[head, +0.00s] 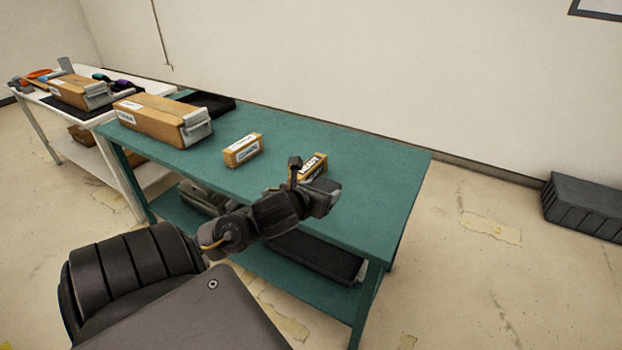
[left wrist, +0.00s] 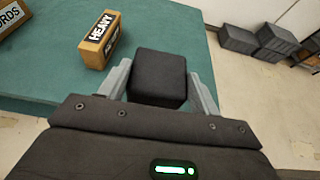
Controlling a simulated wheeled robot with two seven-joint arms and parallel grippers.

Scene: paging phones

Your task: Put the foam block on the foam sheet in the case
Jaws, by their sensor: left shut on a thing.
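A black foam block (left wrist: 158,78) is between the two grey fingers of my left gripper (left wrist: 160,85) in the left wrist view, and the fingers are shut on it. In the head view my left gripper (head: 325,198) is over the right part of the green table; the block cannot be made out clearly there. A flat black item (head: 212,103) lies at the table's back left, partly hidden by a long box. I cannot tell whether it is the case or the foam sheet. My right gripper is not in view.
On the green table (head: 385,185) are a box marked HEAVY (head: 313,165) beside my gripper, a smaller labelled box (head: 243,150) and a long cardboard box (head: 155,118). Dark cases (head: 315,258) lie on the lower shelf. A white table (head: 60,100) stands left. The table's right end is clear.

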